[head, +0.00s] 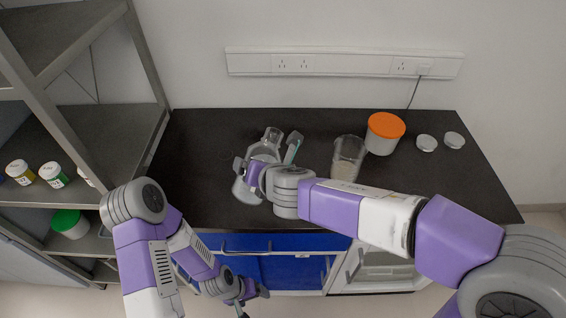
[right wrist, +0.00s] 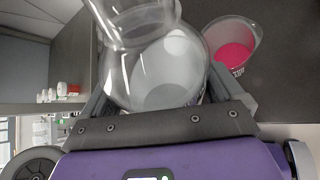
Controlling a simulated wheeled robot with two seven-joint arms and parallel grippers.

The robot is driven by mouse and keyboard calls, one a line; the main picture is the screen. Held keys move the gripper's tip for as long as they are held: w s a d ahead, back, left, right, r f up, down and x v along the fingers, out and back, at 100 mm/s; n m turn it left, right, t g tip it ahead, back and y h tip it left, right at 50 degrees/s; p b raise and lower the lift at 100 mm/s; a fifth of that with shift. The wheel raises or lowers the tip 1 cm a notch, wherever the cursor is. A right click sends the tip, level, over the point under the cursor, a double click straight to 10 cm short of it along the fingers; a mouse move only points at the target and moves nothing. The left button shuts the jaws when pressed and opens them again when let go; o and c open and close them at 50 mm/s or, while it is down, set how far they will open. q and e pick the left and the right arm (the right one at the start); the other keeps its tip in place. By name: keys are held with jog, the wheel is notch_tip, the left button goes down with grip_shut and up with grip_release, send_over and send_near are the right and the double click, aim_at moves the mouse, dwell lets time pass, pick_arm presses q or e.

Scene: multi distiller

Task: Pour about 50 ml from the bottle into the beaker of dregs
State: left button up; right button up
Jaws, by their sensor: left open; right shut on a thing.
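The bottle, a clear round-bodied glass vessel with a short wide neck (head: 265,150), is at the left-middle of the black bench. My right gripper (head: 247,172) is shut on it, and the bottle (right wrist: 155,65) fills the middle of the right wrist view between the fingers. I cannot tell whether its base touches the bench. A beaker with bright pink contents (right wrist: 233,42) stands beside it in the right wrist view. My left gripper (head: 252,297) is open and empty, low in front of the cabinet.
A pale and teal object (head: 293,146) is just right of the bottle, partly hidden by my right arm. An orange-lidded tub (head: 384,133) and two small round silvery items (head: 427,142) are at the back right. A metal shelf (head: 85,120) with small jars borders the left side.

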jog(key=shift+d+r+g+y+p, duration=0.1)
jog(key=shift+r+g+y+p, duration=0.2)
jog(key=shift+r+p, duration=0.6)
jog(key=shift+f+m, duration=0.3)
jog(key=shift+f, duration=0.1)
jog(key=shift+a+g+y+p, duration=0.2)
jog(key=shift+g+y+p, duration=0.2)
jog(key=shift+p, duration=0.5)
jog(key=shift+s+f+m, duration=0.1)
jog(key=shift+f+m, duration=0.2)
pick_arm(q)
notch_tip(320, 180, up, 4)
jog(key=shift+r, duration=0.1)
pick_arm(e)
jog(key=shift+f, duration=0.1)
jog(key=shift+a+f, duration=0.1)
pick_arm(q)
jog(key=shift+f+b, duration=0.35)
jog(key=shift+b, duration=0.15)
pick_arm(e)
jog(key=shift+s+a+f+m+g+y, duration=0.1)
jog(key=shift+f+m+g+y, duration=0.15)
jog(key=shift+f, duration=0.45)
jog(key=shift+s+a+f+m+g+y, duration=0.15)
jog(key=shift+f+y, duration=0.1)
jog(key=shift+f, duration=0.45)
